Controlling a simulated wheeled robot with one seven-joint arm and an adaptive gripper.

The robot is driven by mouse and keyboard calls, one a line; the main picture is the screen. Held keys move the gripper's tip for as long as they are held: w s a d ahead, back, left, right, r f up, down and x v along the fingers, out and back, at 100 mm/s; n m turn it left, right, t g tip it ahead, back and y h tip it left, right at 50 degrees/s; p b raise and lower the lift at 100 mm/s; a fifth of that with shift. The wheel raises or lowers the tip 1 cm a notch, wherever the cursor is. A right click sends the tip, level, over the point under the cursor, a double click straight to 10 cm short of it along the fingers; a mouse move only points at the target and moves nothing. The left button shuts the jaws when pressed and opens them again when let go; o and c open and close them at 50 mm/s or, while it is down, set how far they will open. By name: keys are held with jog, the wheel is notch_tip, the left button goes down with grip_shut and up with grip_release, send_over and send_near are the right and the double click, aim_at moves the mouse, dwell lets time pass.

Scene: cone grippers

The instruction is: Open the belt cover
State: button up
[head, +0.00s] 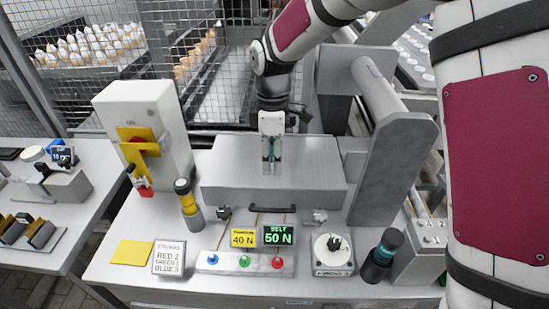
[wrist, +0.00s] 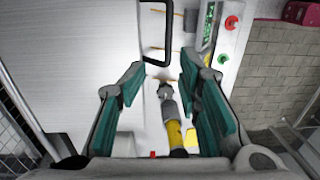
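The belt cover (head: 275,178) appears to be the wide grey box in the middle of the bench, and it looks closed. A black bar handle (head: 272,209) is at its front edge. The handle also shows at the top of the wrist view (wrist: 167,40), beyond the fingertips. My gripper (head: 271,168) hangs over the cover, behind the handle in the head view. In the wrist view its two teal-padded fingers (wrist: 162,68) are spread apart with nothing held between them. The gap between fingertips and cover cannot be judged.
Small latch-like fittings (head: 223,213) (head: 319,216) flank the handle. A yellow-grey cylinder (head: 188,203) stands left, beside a switch box (head: 150,120). A tall grey bracket (head: 393,170) stands right.

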dwell(0.5)
jog(key=s+d+r+m+t, duration=0.4)
jog(key=s+d+r+m, duration=0.8)
jog(key=s+d+r, duration=0.4)
jog(key=s+d+m+t, duration=0.2)
jog(key=s+d+m, duration=0.25)
jog(key=s, duration=0.45)
jog(key=n+g+b, duration=0.3)
jog(key=n+b, duration=0.4)
jog(key=n, duration=1)
send_over(275, 209)
jog(key=s, duration=0.3)
notch_tip(275, 209, down, 18)
jog(key=r, duration=0.1)
jog(key=shift+m, duration=0.25)
jog(key=w+f, duration=0.1)
jog(key=f, duration=0.3)
jog(key=f+b, duration=0.1)
jog(key=f, duration=0.3)
jog(key=w+f, duration=0.1)
jog(key=f, duration=0.4)
jog(key=shift+w+f+b, duration=0.1)
jog(key=shift+w+b, duration=0.2)
jog(key=shift+b, duration=0.05)
grip_shut()
